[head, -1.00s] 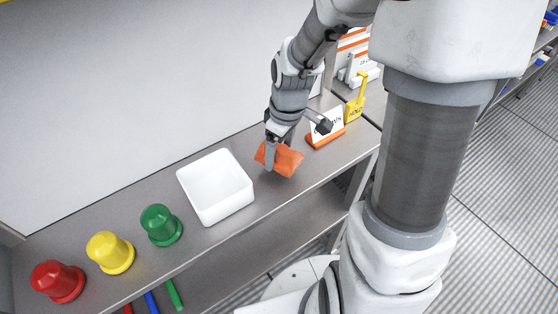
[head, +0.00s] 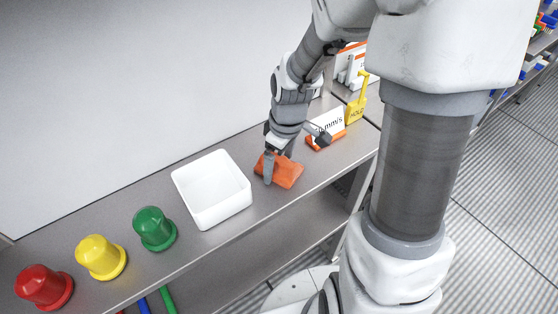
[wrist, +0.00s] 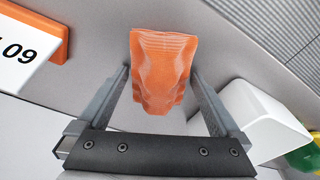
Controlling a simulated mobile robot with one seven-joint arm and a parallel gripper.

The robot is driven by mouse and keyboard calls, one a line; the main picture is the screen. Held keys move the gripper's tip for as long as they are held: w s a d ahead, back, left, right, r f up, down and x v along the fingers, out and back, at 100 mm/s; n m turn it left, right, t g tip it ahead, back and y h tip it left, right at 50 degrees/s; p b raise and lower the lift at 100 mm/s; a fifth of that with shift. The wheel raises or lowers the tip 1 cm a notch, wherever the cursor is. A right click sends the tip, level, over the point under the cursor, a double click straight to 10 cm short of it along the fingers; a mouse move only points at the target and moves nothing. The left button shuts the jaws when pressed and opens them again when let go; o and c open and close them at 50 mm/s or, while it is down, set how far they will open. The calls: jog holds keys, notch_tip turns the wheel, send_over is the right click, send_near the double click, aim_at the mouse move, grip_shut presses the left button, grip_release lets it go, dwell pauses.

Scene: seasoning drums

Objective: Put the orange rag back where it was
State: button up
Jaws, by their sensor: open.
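The orange rag (head: 287,172) lies crumpled on the grey shelf (head: 255,213), between the white bin and the orange-based sign in the head view. My gripper (head: 268,178) is low over the rag's left part. In the wrist view the rag (wrist: 163,68) lies between and ahead of the two fingers (wrist: 160,88). The fingers are apart, with a gap visible on each side of the rag. Whether the rag still touches a finger is hard to tell in the head view.
An empty white bin (head: 211,215) stands to the left of the rag. Green (head: 155,229), yellow (head: 101,258) and red (head: 44,287) knobs stand further left.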

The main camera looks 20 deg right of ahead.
aim_at(284, 161)
jog(key=r, duration=0.3)
jog(key=r+p, duration=0.1)
jog(key=r, duration=0.3)
jog(key=s+r+p, duration=0.1)
jog(key=r, duration=0.3)
jog(key=shift+d, duration=0.4)
jog(key=shift+r, duration=0.55)
jog(key=s+r+m+t+p, duration=0.1)
jog(key=s+r+m+t, duration=0.3)
jog(key=s+r+m, duration=0.4)
jog(key=s+a+r, duration=0.1)
jog(key=s+r, duration=0.2)
jog(key=s, duration=0.1)
jog(key=shift+s+t+h, duration=0.3)
jog(key=shift+s+h, duration=0.1)
